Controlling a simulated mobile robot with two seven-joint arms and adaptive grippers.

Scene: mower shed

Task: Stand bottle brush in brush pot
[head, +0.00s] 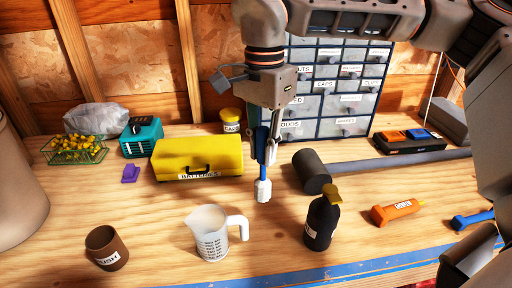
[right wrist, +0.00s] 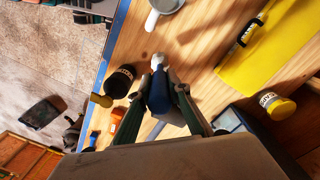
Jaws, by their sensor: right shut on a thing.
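The bottle brush (head: 262,185) has a blue handle and a white head. My right gripper (head: 264,158) is shut on its handle and holds it head down above the middle of the bench. In the right wrist view the brush (right wrist: 158,92) sits between the fingers of the right gripper (right wrist: 160,104), white head outward. The brush pot (head: 107,248) is a brown cup with a partly visible label, upright at the front left of the bench, apart from the brush. My left gripper is not in view.
A white measuring jug (head: 212,235) stands between pot and brush. A dark bottle (head: 321,222) with a mustard top stands right of the brush. A yellow case (head: 198,156), a dark cylinder (head: 311,172) and a drawer cabinet (head: 335,85) are behind.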

